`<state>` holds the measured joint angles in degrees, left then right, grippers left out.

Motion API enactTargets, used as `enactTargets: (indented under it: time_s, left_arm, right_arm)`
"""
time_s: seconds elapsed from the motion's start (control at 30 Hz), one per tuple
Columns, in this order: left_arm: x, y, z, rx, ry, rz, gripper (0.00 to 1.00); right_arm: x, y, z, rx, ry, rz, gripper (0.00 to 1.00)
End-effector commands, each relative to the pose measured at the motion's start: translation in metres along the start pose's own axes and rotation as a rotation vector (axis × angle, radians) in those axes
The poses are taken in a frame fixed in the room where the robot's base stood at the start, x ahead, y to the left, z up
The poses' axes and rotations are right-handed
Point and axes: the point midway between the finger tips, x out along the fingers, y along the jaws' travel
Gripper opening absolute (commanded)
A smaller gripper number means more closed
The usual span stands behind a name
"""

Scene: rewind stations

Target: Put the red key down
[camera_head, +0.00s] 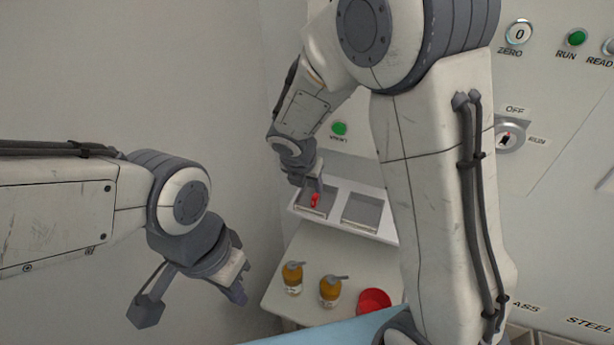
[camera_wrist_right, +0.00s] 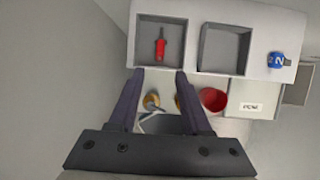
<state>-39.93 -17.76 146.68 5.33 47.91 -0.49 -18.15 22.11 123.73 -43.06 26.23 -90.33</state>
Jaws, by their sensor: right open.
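The red key (camera_wrist_right: 160,48) lies in the left compartment of a white two-compartment tray (camera_wrist_right: 196,72). It also shows in the head view (camera_head: 315,199), just below my right gripper (camera_head: 315,184). In the right wrist view my right gripper (camera_wrist_right: 159,76) is open, with its two dark fingers apart and nothing between them. The key lies beyond the fingertips, clear of both. My left gripper (camera_head: 238,286) hangs at the lower left, away from the tray; its fingers overlap in the picture, so its opening is unclear.
The right compartment (camera_head: 361,211) is empty. A blue knob (camera_wrist_right: 276,60) marked 2 sits right of it. A wall panel carries a key switch (camera_head: 509,138).

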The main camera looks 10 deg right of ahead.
Motion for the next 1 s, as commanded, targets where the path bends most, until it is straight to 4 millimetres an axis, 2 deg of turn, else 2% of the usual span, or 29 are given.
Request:
enactTargets:
  time_s: [0.1,0.23,0.37,0.47,0.6,0.7,0.83,1.0]
  left_arm:
    - [0.0,0.0,0.0,0.0,0.0,0.0,0.0]
    - [-0.001,0.0,0.0,0.0,0.0,0.0,0.0]
    - [-0.001,0.0,0.0,0.0,0.0,0.0,0.0]
    - [-0.001,0.0,0.0,0.0,0.0,0.0,0.0]
    - [-0.001,0.0,0.0,0.0,0.0,0.0,0.0]
    - [-0.001,0.0,0.0,0.0,0.0,0.0,0.0]
    - [-0.001,0.0,0.0,0.0,0.0,0.0,0.0]
    - [-0.001,0.0,0.0,0.0,0.0,0.0,0.0]
  right_arm:
    - [-0.017,0.001,0.0,-0.001,-0.002,0.002,0.49]
    - [-0.027,0.0,-0.002,0.015,0.002,0.001,0.49]
    - [-0.048,-0.004,-0.019,0.19,0.027,0.004,0.49]
    - [-0.075,-0.011,-0.048,0.481,0.076,-0.001,0.49]
    - [-0.117,-0.032,-0.104,0.989,0.183,-0.057,0.49]
    - [-0.14,-0.049,-0.142,1.318,0.26,-0.133,0.49]
    - [-0.162,-0.068,-0.182,1.641,0.33,-0.251,0.49]
    - [-0.176,-0.082,-0.207,1.852,0.368,-0.356,0.49]
